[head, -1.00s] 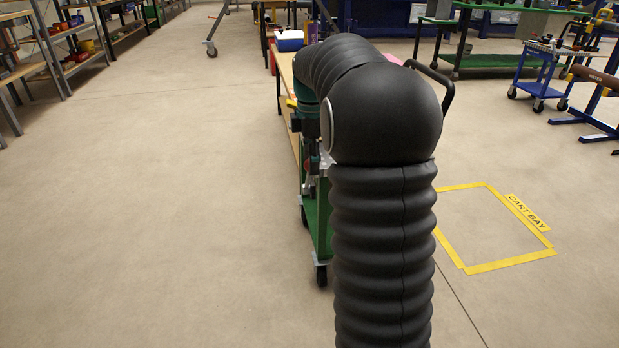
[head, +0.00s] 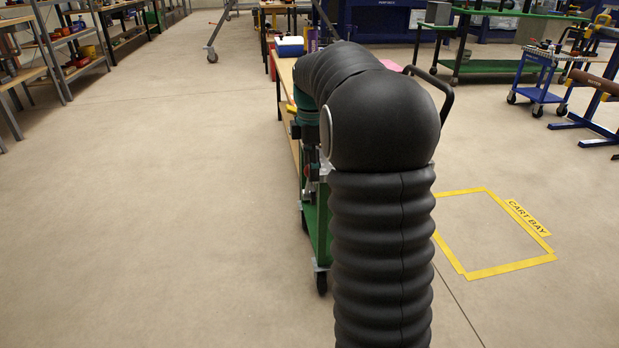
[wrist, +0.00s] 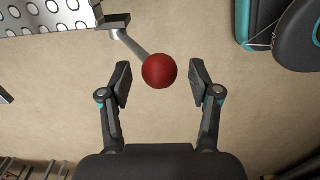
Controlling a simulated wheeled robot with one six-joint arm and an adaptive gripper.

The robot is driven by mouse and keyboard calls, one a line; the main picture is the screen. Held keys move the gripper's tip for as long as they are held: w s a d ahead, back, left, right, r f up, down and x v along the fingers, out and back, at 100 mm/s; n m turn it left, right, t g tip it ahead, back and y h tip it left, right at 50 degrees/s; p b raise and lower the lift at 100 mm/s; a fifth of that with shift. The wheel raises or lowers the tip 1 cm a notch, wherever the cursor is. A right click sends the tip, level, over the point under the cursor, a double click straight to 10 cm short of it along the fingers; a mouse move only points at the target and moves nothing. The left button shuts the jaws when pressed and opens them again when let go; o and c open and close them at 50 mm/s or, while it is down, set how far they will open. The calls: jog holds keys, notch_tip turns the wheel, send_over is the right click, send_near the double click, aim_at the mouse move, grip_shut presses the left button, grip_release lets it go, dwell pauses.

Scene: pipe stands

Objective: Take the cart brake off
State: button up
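The green cart (head: 311,222) stands on the floor in the head view, mostly hidden behind my black arm. In the wrist view, the brake lever is a thin grey rod (wrist: 132,45) ending in a round red knob (wrist: 159,71). It comes from a bracket beside a perforated metal plate (wrist: 50,17) at the upper left. My gripper (wrist: 159,84) is open. The knob lies in line with the gap between its fingertips, nearer the left finger. No contact with either finger shows. I cannot tell the knob's exact depth relative to the fingertips.
An empty floor area outlined in yellow tape (head: 510,269), marked CART BAY, lies right of the cart. A wooden-topped table (head: 286,72) stands behind the cart. A blue cart (head: 538,92) stands farther right. The floor to the left is clear up to the shelves (head: 62,60).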

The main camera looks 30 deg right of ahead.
jog(key=shift+r, duration=0.15)
notch_tip(320, 180, up, 7)
jog(key=p, duration=0.6)
jog(key=shift+p, duration=0.35)
dwell(0.4)
